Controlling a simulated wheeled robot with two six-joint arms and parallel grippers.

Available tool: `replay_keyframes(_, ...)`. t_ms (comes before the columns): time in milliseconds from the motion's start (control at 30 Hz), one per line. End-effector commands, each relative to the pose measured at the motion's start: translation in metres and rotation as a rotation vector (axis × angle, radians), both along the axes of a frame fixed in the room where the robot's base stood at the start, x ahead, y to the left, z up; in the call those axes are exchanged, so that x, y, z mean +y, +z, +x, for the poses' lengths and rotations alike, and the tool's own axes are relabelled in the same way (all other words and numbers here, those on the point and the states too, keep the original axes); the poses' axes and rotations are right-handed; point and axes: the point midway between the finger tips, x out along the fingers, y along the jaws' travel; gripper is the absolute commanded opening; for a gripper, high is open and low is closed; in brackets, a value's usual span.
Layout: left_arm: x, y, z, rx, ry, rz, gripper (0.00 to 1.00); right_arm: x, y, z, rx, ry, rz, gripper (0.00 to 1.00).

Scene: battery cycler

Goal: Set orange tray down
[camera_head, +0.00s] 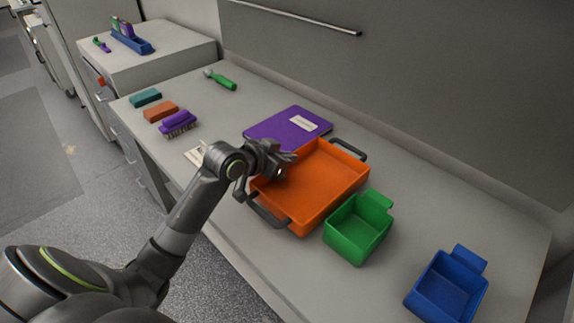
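The orange tray (322,183) is a shallow rectangular tray with dark handles on its front and back sides. It is on or just above the grey counter; I cannot tell whether it touches the surface. It looks empty. My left gripper (279,170) is at the tray's left end, overlapping its rim and near the front handle (266,212). Its fingers are partly hidden by the wrist, so its grip on the tray is unclear. My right gripper is not in view.
A green bin (358,228) is close to the tray's right side, and a blue bin (447,287) is farther right. A purple folder (275,128) lies behind the tray. The counter (420,205) is clear behind the bins.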

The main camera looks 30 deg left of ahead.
Motion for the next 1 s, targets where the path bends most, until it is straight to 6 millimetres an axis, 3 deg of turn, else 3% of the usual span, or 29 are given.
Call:
replay_keyframes(200,-0.001,-0.029,-0.001,0.001,0.000,-0.004,0.00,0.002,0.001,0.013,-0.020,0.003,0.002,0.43)
replay_keyframes(533,-0.001,-0.032,0.000,-0.002,0.000,-0.002,0.00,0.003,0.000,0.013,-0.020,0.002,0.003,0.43)
replay_keyframes(733,0.000,-0.033,0.000,0.000,0.000,0.000,0.26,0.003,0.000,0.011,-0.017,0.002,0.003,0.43)
replay_keyframes(1000,0.000,-0.032,0.000,0.000,0.000,0.000,0.26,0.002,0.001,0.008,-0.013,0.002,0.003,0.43)
